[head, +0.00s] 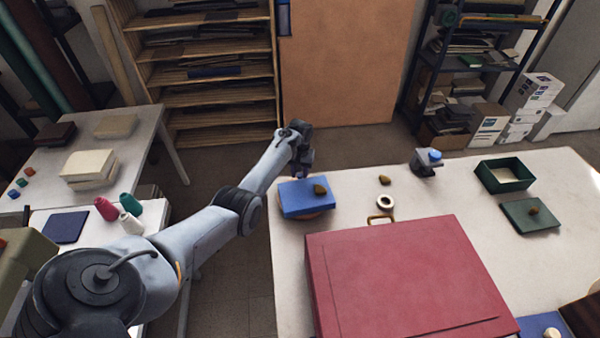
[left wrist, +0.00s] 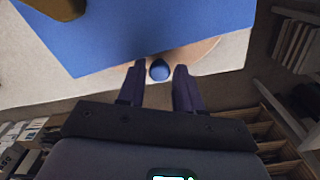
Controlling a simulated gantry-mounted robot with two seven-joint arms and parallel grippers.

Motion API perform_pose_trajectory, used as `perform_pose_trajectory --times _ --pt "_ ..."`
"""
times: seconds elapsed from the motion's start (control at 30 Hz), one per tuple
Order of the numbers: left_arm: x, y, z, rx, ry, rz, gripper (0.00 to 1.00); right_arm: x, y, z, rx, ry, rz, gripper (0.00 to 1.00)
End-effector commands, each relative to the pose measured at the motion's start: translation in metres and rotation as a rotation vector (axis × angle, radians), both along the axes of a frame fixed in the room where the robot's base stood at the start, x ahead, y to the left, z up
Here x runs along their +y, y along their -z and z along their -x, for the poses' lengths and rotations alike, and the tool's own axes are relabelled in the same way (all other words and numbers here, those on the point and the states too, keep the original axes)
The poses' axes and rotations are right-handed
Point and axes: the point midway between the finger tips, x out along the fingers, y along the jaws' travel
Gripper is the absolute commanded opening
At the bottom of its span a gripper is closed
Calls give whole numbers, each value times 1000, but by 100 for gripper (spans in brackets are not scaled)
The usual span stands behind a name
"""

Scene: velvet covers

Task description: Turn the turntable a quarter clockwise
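The turntable is a round wooden disc (head: 313,215), mostly hidden under a blue block-like cover (head: 303,198) with a brown knob (head: 320,190) on top. In the left wrist view the disc's edge (left wrist: 200,50) shows past the blue cover (left wrist: 150,25). A small round blue peg (left wrist: 160,70) stands at the disc's edge. My left gripper (head: 305,172) is at the far side of the turntable. In the left wrist view its open fingers (left wrist: 159,80) are on either side of the peg, with gaps visible. My right gripper is not in view.
A large red box (head: 400,270) with a brass-coloured loop (head: 380,219) lies in front.

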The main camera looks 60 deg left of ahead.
Motion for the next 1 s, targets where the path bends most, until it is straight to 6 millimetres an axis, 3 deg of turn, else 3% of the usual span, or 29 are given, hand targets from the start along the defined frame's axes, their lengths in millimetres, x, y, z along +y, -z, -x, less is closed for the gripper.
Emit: perform_pose_trajectory --times 0.13,0.33,1.0 --pt "0 0 0 0 0 0 32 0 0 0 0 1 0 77" --pt "0 -1 0 0 0 0 1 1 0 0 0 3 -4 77" --pt "-2 -1 -4 0 58 0 0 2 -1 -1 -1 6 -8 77"
